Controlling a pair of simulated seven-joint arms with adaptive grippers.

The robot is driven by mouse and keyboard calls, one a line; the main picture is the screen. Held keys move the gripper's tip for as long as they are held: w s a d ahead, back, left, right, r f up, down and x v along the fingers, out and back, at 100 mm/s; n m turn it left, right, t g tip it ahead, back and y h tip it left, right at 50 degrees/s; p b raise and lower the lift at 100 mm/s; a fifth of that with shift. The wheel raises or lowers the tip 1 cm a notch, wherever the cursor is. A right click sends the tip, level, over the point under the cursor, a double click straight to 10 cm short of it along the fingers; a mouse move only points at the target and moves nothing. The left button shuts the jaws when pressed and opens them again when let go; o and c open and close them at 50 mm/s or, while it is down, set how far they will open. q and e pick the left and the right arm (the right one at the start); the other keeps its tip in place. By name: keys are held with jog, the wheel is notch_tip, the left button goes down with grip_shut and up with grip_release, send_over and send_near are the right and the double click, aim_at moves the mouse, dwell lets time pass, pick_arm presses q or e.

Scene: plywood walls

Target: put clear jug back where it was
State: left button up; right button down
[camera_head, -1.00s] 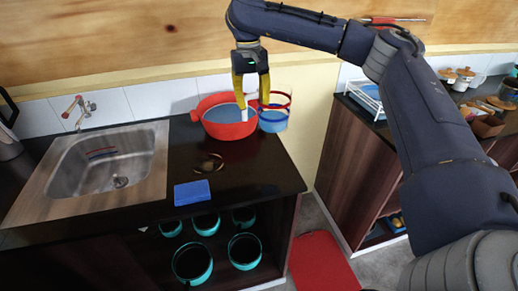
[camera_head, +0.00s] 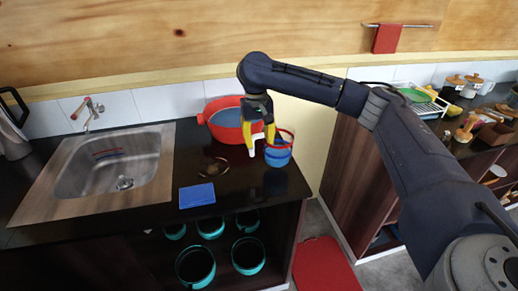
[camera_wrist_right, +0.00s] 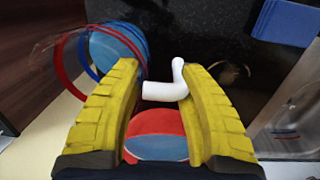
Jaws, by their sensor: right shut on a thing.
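The clear jug (camera_head: 279,152) has a red rim, a blue lower part and a white handle (camera_head: 254,146). It is over the right end of the black counter, in front of the red pot (camera_head: 226,117); I cannot tell whether its base touches the counter. My right gripper (camera_head: 257,148) is shut on the white handle. In the right wrist view the handle (camera_wrist_right: 166,88) lies between the yellow fingers (camera_wrist_right: 160,105), with the see-through jug body (camera_wrist_right: 110,50) to the left.
A sink (camera_head: 110,170) is set into the counter at left. A blue sponge (camera_head: 197,196) and a small round brownish object (camera_head: 213,166) lie in front of the pot. Teal pots (camera_head: 195,265) stand on the shelf below. The counter ends just right of the jug, before a gap.

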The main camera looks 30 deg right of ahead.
jog(key=shift+f, duration=1.9)
jog(key=c, duration=0.8)
grip_release()
jog(key=r, duration=1.2)
jog(key=shift+w+a, duration=0.2)
jog(key=shift+w, duration=0.15)
